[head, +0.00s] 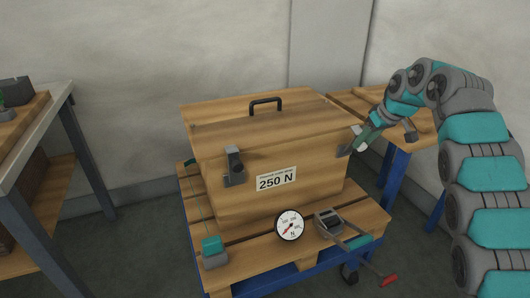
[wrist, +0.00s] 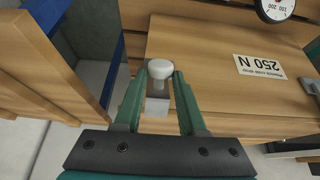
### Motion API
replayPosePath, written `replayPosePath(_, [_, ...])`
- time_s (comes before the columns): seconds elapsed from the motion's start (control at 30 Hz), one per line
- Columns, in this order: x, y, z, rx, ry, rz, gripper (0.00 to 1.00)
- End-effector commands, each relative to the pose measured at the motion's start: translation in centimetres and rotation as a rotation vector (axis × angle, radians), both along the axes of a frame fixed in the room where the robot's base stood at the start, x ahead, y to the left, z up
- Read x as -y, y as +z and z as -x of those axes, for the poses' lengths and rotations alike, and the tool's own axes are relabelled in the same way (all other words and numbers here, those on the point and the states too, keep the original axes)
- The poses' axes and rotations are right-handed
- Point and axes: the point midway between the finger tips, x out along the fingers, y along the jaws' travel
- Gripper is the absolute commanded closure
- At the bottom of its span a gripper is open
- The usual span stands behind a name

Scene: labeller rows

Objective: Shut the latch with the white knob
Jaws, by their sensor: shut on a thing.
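The wooden box (head: 215,193) has a lid with a black handle (head: 265,102). A grey latch (head: 345,151) sits at the right end of its front, partly hidden by my gripper (head: 366,135). In the wrist view, the latch's round white knob (wrist: 160,68) stands between the fingertips of my gripper (wrist: 159,76), above a grey latch body (wrist: 157,105). The fingers are closed in on the knob, one on each side. Whether the latch is fully shut I cannot tell.
A second grey latch (head: 234,166) is on the box's left front. A 250 N label (head: 276,179), also in the wrist view (wrist: 260,67), is on the front. A dial gauge (head: 289,225) and a grey device (head: 329,222) lie on the pallet cart. A wooden table (head: 404,125) stands behind right.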

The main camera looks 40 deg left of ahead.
Motion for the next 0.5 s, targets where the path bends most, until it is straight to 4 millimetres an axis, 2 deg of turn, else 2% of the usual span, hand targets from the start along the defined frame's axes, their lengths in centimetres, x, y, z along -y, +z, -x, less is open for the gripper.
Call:
replayPosePath(0.03, [-0.97, 0.21, 0.66, -0.006, 0.017, 0.000, 1.00])
replayPosePath(0.07, [-1.02, 0.20, 0.67, -0.008, 0.017, 0.005, 1.00])
replayPosePath(0.5, [-0.47, -0.47, 0.18, -0.034, -0.008, 0.066, 1.00])
